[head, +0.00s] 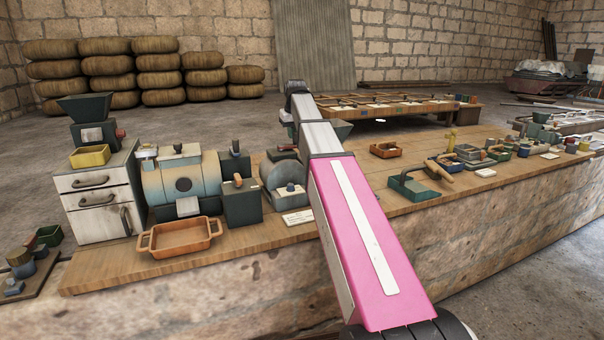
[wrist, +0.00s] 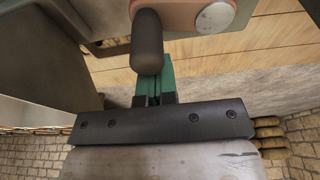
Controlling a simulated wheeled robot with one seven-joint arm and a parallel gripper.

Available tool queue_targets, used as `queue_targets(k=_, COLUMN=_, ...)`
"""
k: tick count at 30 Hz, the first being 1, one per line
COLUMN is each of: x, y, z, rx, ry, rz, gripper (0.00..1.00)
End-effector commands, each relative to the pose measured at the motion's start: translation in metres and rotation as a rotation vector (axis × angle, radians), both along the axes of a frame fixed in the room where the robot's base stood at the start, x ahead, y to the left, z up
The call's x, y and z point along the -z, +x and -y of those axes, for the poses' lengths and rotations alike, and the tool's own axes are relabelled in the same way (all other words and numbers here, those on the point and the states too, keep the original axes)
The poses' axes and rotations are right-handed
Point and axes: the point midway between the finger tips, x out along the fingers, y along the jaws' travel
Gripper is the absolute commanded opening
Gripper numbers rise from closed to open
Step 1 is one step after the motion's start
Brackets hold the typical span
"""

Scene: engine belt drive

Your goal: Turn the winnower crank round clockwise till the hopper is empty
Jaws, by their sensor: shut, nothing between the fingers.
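In the wrist view, a dark rounded crank handle (wrist: 147,40) hangs from a pinkish crank arm (wrist: 178,20) with a silver round hub (wrist: 215,17). My gripper (wrist: 153,70) has green fingertips close together, with nothing between them. The fingertips are just beside the handle's lower end, partly hidden by it; I cannot tell whether they touch. In the head view, my pink and white arm reaches over the bench and hides the gripper and crank. A green hopper-like part (head: 338,130) shows just right of my arm's far end. Its contents cannot be seen.
A drum machine (head: 182,180), an orange tray (head: 180,238) and a white drawer cabinet (head: 98,205) stand at the bench's left. A green tray (head: 412,188) and an orange tray (head: 384,150) lie right of my arm. Bare wood shows between them.

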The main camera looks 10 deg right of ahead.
Motion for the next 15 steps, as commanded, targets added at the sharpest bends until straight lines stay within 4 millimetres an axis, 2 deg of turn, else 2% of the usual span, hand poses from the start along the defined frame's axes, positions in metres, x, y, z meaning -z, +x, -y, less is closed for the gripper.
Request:
queue_targets(k=1, x=0.001, y=-0.009, z=0.004, rx=0.0, ry=0.0, rz=0.0, gripper=0.0)
queue_targets(k=9, x=0.001, y=-0.04, z=0.009, rx=-0.001, ry=0.0, rz=-0.001, gripper=0.0)
queue_targets(k=15, x=0.0, y=-0.048, z=0.007, rx=-0.001, ry=0.0, rz=-0.001, gripper=0.0)
